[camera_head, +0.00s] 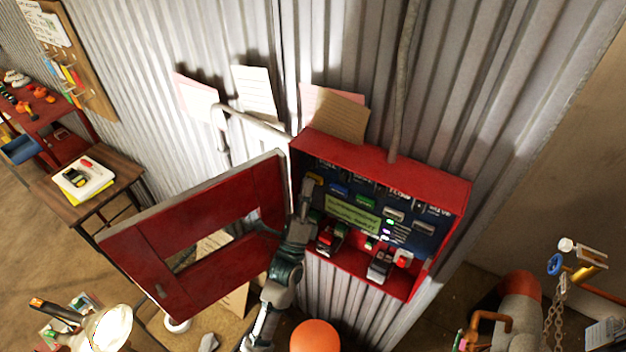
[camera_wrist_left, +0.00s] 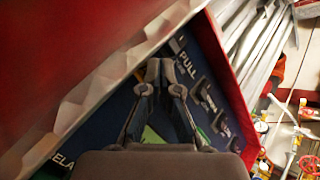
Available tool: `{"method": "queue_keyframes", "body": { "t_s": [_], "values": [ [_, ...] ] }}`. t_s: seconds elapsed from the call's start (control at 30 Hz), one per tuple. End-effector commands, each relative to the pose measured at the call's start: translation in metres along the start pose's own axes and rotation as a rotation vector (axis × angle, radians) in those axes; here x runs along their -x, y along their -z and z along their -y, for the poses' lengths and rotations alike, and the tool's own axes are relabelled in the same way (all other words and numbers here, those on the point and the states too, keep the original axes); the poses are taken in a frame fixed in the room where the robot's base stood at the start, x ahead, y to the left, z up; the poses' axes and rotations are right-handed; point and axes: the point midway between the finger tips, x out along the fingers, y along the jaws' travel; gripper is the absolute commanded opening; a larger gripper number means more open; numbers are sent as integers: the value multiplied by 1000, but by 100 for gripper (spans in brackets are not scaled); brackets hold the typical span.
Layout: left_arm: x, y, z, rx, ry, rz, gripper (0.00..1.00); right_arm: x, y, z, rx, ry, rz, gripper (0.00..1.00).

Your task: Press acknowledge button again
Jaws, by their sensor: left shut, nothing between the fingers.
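A red control box (camera_head: 452,188) hangs on the corrugated wall, its red door (camera_head: 135,240) swung open to the left. Inside is a dark blue panel (camera_head: 425,238) with several small coloured buttons or labels and a lit green display (camera_head: 352,214). I cannot tell which one is the acknowledge button. My left gripper (camera_head: 307,187) is shut and empty, at the panel's upper left, close to a yellow piece. In the left wrist view, its fingertips (camera_wrist_left: 160,68) are together in front of the panel, near a "PULL" label; contact is not clear. My right gripper is not in view.
Red and grey devices sit along the box's lower shelf, including a small red item (camera_head: 403,258). Paper sheets (camera_head: 255,93) hang on the wall above. A wooden side table (camera_head: 115,195) stands at left. An orange rounded object (camera_head: 314,336) is at the bottom.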

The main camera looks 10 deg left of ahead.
Motion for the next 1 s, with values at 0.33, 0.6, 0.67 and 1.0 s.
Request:
{"method": "queue_keyframes", "body": {
  "t_s": [0.33, 0.6, 0.67, 1.0],
  "values": [
    [-3, 2, -2, 2, -1, 0, 0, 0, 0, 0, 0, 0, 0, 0],
    [-3, 2, -2, 1, -1, -1, 0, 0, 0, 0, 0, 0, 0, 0],
    [-2, 2, -2, 1, -1, -1, 0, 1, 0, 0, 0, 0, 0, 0],
    [9, -6, 7, 1, -2, -1, 0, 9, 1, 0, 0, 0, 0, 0]
  ]
}}
